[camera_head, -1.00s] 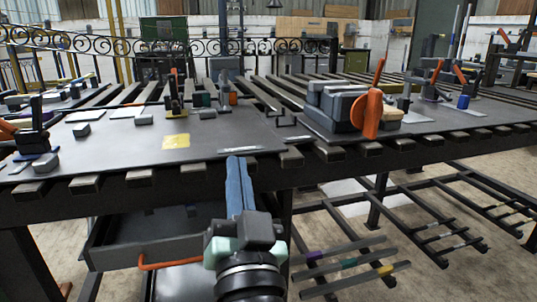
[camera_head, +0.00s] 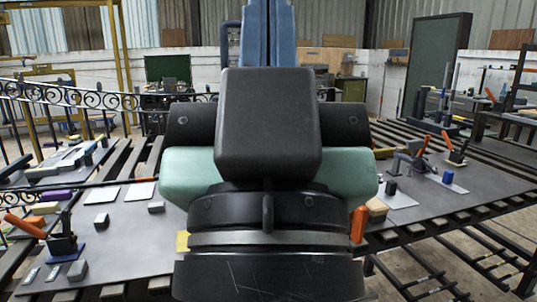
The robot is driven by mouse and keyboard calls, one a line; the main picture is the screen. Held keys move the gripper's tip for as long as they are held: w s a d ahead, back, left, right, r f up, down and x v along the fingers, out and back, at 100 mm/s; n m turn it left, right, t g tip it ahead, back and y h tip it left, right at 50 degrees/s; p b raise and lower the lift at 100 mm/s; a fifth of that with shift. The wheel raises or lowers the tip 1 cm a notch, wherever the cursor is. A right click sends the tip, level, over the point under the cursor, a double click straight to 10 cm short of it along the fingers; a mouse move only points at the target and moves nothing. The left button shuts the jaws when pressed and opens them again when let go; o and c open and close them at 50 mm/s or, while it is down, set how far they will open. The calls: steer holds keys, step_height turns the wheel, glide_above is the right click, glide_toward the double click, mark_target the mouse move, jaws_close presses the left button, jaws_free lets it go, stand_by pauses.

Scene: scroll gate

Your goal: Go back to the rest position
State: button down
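The slatted workbench has a grey plate on the left (camera_head: 130,235) and another on the right (camera_head: 490,185). Orange-handled clamps stand at the left (camera_head: 62,240) and right (camera_head: 457,152). A black scroll railing (camera_head: 55,95) runs behind at left.

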step_height(320, 180, up, 18)
steer(key=p, duration=1.5)
steer(key=shift+p, duration=0.4)
steer(key=shift+r, duration=0.1)
